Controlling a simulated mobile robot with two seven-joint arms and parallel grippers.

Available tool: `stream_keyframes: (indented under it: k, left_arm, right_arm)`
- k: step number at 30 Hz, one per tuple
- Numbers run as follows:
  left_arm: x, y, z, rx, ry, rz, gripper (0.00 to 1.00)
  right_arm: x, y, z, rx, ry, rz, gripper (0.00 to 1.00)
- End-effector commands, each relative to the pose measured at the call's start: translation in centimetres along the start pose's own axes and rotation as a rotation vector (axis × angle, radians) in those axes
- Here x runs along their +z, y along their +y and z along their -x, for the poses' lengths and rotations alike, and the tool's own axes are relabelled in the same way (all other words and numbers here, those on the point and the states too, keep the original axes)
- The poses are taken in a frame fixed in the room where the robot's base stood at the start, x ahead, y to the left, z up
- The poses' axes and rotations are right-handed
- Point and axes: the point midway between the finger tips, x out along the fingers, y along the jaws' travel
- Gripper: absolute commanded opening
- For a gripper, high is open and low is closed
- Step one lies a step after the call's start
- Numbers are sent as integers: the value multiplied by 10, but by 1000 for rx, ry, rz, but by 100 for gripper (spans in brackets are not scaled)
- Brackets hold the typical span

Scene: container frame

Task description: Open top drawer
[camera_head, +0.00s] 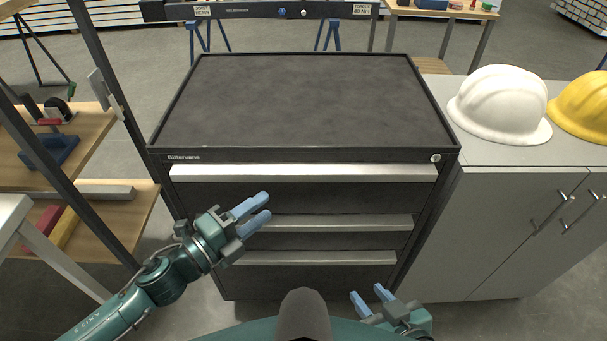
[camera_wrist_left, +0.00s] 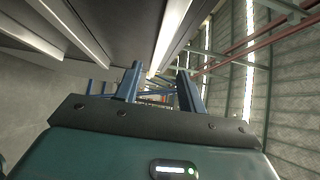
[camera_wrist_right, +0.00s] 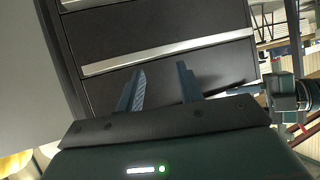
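The black tool cabinet (camera_head: 305,100) stands in the middle of the head view. Its top drawer (camera_head: 300,194) has a long silver handle (camera_head: 303,173) along its upper edge and looks closed. My left gripper (camera_head: 265,208) is open and empty in front of the top drawer's face, below the handle. In the left wrist view a long bright handle edge (camera_wrist_left: 171,35) shows beyond and between the open fingers (camera_wrist_left: 157,82). My right gripper (camera_head: 371,297) is open and empty, low in front of the cabinet's right side. In the right wrist view its fingers (camera_wrist_right: 159,85) point at a lower drawer front.
Two lower drawers have handles (camera_head: 330,223) (camera_head: 320,258). A grey cupboard (camera_head: 500,235) with a white helmet (camera_head: 499,104) and a yellow helmet (camera_head: 583,106) stands at the right. Wooden shelves (camera_head: 95,215) stand at the left. The cabinet top is clear.

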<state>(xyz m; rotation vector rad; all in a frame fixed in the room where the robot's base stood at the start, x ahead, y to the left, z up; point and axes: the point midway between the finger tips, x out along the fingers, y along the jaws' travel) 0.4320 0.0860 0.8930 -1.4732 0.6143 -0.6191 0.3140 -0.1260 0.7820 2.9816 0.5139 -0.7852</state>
Motion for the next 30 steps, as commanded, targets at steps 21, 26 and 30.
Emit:
stream_keyframes:
  k: [21, 26, 30]
  left_arm:
    - [1, -1, -119, 0, -5, 9, 40]
    - [0, -1, -122, 0, -4, 9, 40]
    - [0, -1, -122, 0, -4, 9, 40]
  right_arm:
    - [2, 1, 8, 10, -32, 26, 36]
    - [2, 2, 7, 12, -32, 27, 36]
    - [2, 2, 7, 12, -32, 26, 36]
